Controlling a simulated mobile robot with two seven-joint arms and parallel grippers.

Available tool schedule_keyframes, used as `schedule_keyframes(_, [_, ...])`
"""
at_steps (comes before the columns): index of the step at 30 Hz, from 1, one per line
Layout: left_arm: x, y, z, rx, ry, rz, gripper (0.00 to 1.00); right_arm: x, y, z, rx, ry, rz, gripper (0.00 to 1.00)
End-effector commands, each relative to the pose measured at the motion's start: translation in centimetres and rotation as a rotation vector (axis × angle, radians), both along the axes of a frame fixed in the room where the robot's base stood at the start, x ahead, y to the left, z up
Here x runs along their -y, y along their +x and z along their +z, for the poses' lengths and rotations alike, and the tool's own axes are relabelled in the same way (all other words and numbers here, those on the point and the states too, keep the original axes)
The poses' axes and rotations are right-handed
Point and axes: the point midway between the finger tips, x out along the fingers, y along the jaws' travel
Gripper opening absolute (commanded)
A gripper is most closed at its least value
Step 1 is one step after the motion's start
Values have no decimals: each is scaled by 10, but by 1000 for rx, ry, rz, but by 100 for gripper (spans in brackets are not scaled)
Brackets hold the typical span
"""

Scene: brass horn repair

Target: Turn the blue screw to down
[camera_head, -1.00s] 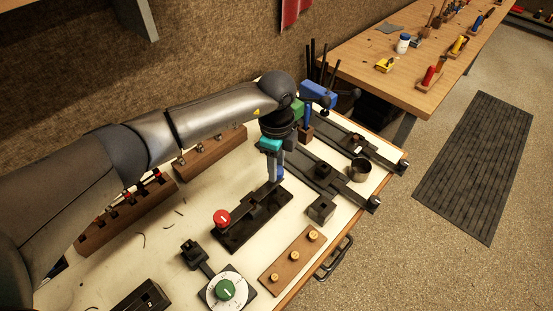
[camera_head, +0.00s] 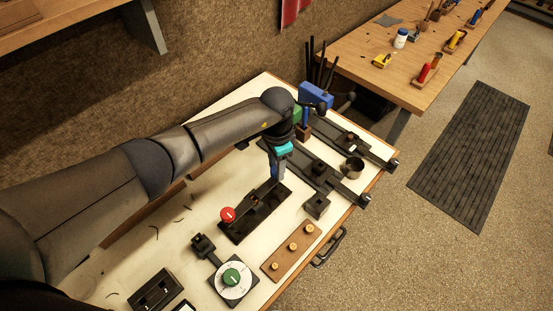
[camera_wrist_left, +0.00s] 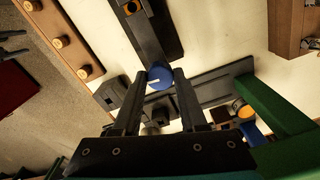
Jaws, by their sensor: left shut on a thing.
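My right gripper is in neither view.
A red knob (camera_head: 228,214) stands at the block's near end. Black rails (camera_head: 318,167) lie just right of my gripper.

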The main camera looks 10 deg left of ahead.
Motion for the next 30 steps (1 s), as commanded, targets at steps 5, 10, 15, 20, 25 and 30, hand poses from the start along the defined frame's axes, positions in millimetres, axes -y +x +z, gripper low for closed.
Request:
schedule_keyframes(5, [0, 1, 3, 1, 0, 87, 0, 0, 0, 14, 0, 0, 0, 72])
schedule_keyframes(10, [0, 1, 2, 2, -1, 134, 0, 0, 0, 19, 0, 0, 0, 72])
schedule_keyframes(15, [0, 1, 1, 3, 0, 152, 0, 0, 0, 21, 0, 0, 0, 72])
schedule_keyframes(20, [0, 1, 1, 3, 0, 155, 0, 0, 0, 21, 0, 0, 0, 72])
schedule_keyframes(25, [0, 1, 1, 3, -2, 155, 0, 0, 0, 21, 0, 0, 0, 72])
schedule_keyframes(30, [0, 1, 1, 3, -2, 154, 56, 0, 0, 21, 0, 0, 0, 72])
